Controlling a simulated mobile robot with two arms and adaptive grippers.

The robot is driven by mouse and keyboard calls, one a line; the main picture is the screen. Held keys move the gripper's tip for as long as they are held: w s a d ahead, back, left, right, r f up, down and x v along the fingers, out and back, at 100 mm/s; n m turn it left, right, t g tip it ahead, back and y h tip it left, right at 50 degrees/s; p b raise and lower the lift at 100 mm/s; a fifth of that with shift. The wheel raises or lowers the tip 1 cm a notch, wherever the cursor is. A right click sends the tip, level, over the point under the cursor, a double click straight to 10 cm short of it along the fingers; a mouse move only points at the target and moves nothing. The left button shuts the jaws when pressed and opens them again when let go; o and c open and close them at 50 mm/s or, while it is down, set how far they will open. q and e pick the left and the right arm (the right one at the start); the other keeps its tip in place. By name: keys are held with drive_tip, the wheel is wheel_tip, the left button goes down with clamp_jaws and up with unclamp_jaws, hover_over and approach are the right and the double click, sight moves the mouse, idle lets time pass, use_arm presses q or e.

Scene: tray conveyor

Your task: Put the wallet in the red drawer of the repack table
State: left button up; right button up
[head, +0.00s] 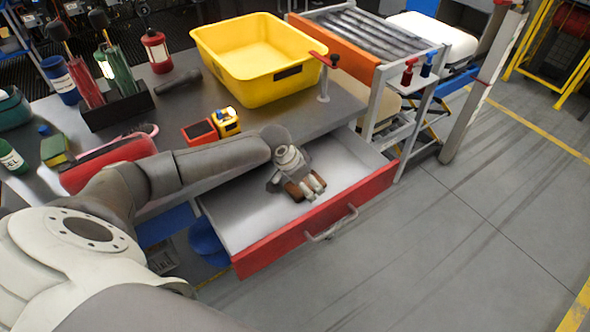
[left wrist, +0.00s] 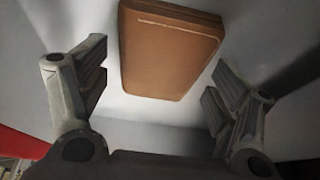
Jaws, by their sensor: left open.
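The red drawer (head: 352,205) of the repack table (head: 168,108) is pulled out, with a pale grey inside. The brown wallet (left wrist: 168,48) lies in the drawer; in the head view (head: 293,190) it is partly hidden under my gripper. My left gripper (head: 312,192) is over the drawer, above the wallet. In the left wrist view its two fingers (left wrist: 158,100) are spread apart, with the wallet beyond them and a gap on each side. I see no finger touching it. My right gripper is not in view.
On the table stand a yellow bin (head: 262,88), a yellow tape measure (head: 227,122), a red-edged box (head: 199,131) and a dark caddy (head: 112,110). A roller conveyor (head: 365,35) stands behind. The floor to the right is clear.

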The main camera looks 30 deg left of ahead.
use_arm(q)
drive_tip(key=shift+s+r, duration=0.1)
drive_tip(key=shift+r, duration=0.25)
drive_tip(key=s+a, duration=0.1)
drive_tip(key=s, duration=0.2)
drive_tip(key=s+a, duration=0.2)
drive_tip(key=s, duration=0.1)
drive_tip(key=s+a+b, duration=0.1)
drive_tip(key=s, duration=0.3)
drive_tip(key=shift+s+a+r, duration=0.1)
drive_tip(key=shift+a+r, duration=0.05)
drive_tip(key=shift+r, duration=0.1)
drive_tip(key=shift+s+a, duration=0.2)
drive_tip(key=shift+s, duration=0.35)
